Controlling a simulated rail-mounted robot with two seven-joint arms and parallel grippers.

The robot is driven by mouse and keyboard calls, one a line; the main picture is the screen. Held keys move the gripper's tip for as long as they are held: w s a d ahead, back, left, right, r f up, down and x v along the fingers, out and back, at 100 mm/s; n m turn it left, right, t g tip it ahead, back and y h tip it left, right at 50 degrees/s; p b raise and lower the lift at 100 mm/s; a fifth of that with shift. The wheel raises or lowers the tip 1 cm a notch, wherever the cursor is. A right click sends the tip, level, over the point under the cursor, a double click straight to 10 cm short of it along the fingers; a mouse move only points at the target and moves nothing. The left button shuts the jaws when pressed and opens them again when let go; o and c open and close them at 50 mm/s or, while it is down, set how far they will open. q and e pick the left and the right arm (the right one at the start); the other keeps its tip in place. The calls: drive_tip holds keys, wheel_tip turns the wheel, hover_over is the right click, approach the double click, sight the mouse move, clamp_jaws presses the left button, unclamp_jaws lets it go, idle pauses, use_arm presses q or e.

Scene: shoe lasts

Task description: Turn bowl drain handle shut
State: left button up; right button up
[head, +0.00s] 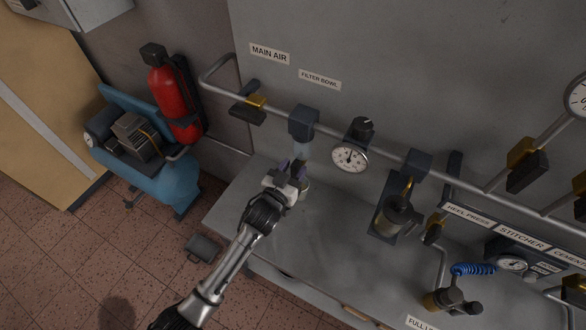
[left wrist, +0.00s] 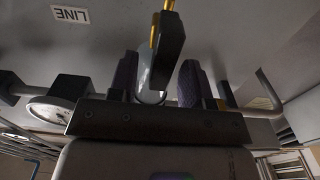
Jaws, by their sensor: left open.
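The filter bowl (head: 301,149) is a clear cup under a dark blue-grey block (head: 303,120) on the wall pipe, below the FILTER BOWL label (head: 320,79). My left gripper (head: 291,166) is open at the lower part of the bowl and hides the drain there. In the left wrist view, a dark lever with a brass stem (left wrist: 170,42), seemingly the drain handle, shows between the two purple fingers, beyond their tips. The clear bowl (left wrist: 150,92) shows behind it, also between the fingers. I cannot tell whether a finger touches the handle. My right gripper is not in view.
A round gauge (head: 350,157) and a lubricator-like unit (head: 397,214) hang to the right. A brass valve with a dark lever (head: 249,108) sits on the pipe at left. The grey bench (head: 300,235) below is mostly clear. A red extinguisher (head: 173,97) and blue compressor (head: 150,170) stand left.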

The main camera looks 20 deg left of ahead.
use_arm(q)
drive_tip(key=shift+c, duration=0.3)
clamp_jaws()
